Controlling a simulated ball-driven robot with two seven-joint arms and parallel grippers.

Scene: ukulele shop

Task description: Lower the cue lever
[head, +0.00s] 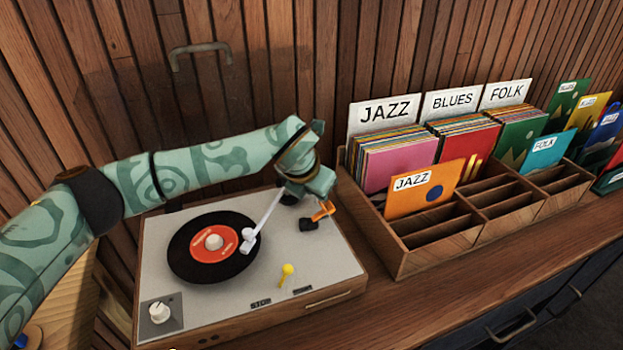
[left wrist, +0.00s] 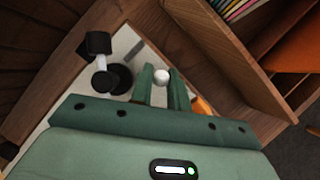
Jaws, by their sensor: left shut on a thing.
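The turntable (head: 335,268) stands on the wooden counter with a black record on it (head: 182,260). The white tonearm (head: 264,212) reaches over the record, its head (head: 248,240) at the right part of the disc; I cannot tell whether the needle touches. My left gripper (head: 314,190) is at the deck's back right, beside the tonearm's base. In the left wrist view its green fingers (left wrist: 162,90) are shut on a white round knob, taken as the cue lever (left wrist: 162,76). The gripper hides the lever in the head view. My right gripper is not in view.
A yellow-knobbed lever (head: 286,270) stands at the deck's front, and a white dial (head: 160,311) at its front left corner. A wooden record crate (head: 410,262) with labelled dividers is close right of the deck. A black counterweight (left wrist: 98,42) is near the fingers.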

